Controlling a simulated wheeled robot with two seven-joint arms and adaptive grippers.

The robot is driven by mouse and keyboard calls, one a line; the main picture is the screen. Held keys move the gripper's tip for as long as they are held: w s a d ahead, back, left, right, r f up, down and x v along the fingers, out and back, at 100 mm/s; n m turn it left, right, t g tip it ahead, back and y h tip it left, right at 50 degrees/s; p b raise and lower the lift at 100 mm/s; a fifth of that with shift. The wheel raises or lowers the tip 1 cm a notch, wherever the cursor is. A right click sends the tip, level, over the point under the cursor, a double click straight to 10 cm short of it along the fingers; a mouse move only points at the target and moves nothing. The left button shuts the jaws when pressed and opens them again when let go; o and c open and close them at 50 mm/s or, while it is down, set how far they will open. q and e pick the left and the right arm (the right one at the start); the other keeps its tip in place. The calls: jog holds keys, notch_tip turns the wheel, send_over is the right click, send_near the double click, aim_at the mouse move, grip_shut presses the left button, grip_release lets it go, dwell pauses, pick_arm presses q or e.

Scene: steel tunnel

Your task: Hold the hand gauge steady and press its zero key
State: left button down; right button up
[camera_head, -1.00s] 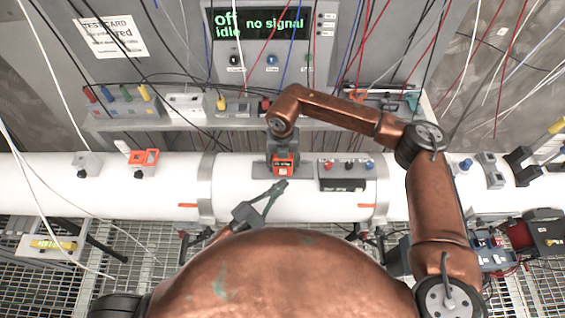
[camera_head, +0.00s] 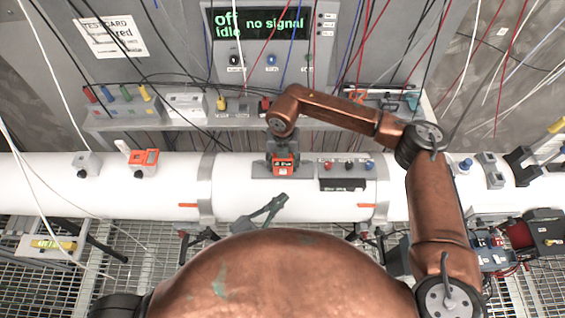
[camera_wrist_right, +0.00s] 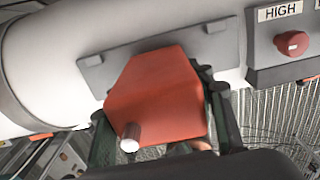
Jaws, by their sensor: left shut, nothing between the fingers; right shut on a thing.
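The hand gauge is a small orange-red box (camera_head: 284,169) with a dark face in the head view, in front of the white pipe. My right gripper (camera_head: 282,156) is shut on it from above. In the right wrist view the gauge (camera_wrist_right: 160,92) fills the space between the dark fingers, and a pale-tipped round stub (camera_wrist_right: 130,137) sticks out from its near end. A grey mount plate (camera_wrist_right: 105,65) lies behind it on the pipe. My left gripper (camera_head: 280,199) is shut and empty, below the gauge and apart from it. I cannot make out the zero key.
A grey box with red, black and blue knobs (camera_head: 346,175) sits on the pipe (camera_head: 240,190) just right of the gauge. An orange clamp-like device (camera_head: 144,160) is on the pipe at left. Cables hang before the panel, whose display (camera_head: 258,22) reads "off idle" and "no signal".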

jog(key=o, duration=1.3)
jog(key=shift+o, duration=0.2)
